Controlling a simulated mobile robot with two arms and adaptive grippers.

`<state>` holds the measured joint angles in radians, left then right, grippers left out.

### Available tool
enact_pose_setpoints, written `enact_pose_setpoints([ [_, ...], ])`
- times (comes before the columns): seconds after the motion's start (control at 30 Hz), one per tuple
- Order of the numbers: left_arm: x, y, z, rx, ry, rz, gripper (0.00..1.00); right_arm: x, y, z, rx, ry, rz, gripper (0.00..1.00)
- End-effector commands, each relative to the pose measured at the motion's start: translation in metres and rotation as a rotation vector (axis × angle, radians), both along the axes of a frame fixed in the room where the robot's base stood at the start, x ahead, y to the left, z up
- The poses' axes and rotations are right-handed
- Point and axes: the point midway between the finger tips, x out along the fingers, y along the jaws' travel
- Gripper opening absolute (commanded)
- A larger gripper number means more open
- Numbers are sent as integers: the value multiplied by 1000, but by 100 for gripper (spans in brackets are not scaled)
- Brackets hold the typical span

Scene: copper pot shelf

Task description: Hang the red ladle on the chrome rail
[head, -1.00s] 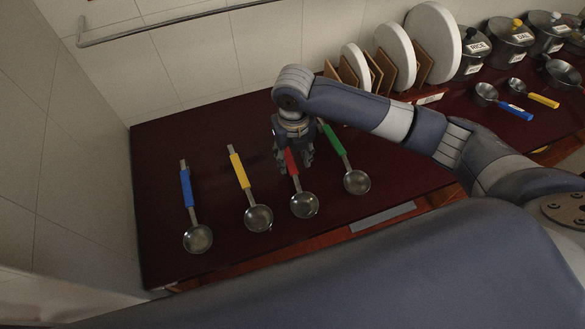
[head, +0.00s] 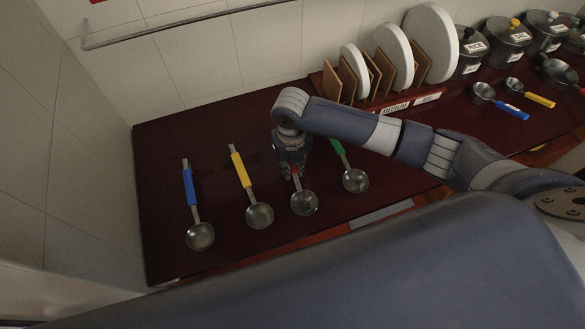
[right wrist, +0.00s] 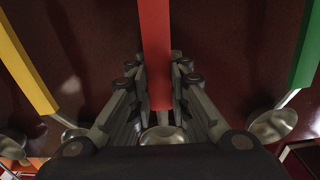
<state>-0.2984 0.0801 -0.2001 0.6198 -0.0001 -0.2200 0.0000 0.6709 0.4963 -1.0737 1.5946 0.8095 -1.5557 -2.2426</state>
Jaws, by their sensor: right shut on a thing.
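The red ladle lies on the dark red counter between the yellow and green ladles, its steel bowl (head: 304,203) toward the front edge. My right gripper (head: 292,172) is over its handle and hides most of the red part in the head view. In the right wrist view the red handle (right wrist: 155,50) runs between the two fingers (right wrist: 160,100), which are shut on it. The chrome rail (head: 180,22) is on the tiled wall at the upper left, with nothing hanging on the part in view. My left gripper is not in view.
A yellow ladle (head: 240,170) and a blue ladle (head: 189,187) lie to the left. A green ladle (head: 355,180) lies close on the right. A rack with white plates (head: 356,68) and labelled pots (head: 470,52) stand behind, to the right. Bare counter (head: 160,145) shows at the back left.

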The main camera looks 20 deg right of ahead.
Motion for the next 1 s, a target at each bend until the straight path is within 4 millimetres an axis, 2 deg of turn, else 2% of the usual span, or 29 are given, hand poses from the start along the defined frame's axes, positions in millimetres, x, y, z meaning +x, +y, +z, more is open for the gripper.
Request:
enact_pose_setpoints([
  [0.3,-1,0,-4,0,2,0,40,1,0,6,0,-2,-1,0],
  [0.43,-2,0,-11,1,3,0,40,1,0,18,1,-4,1,0],
  [0.53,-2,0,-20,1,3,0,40,2,0,35,2,-7,1,0],
  [1.0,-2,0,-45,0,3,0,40,-108,36,43,3,0,5,0],
])
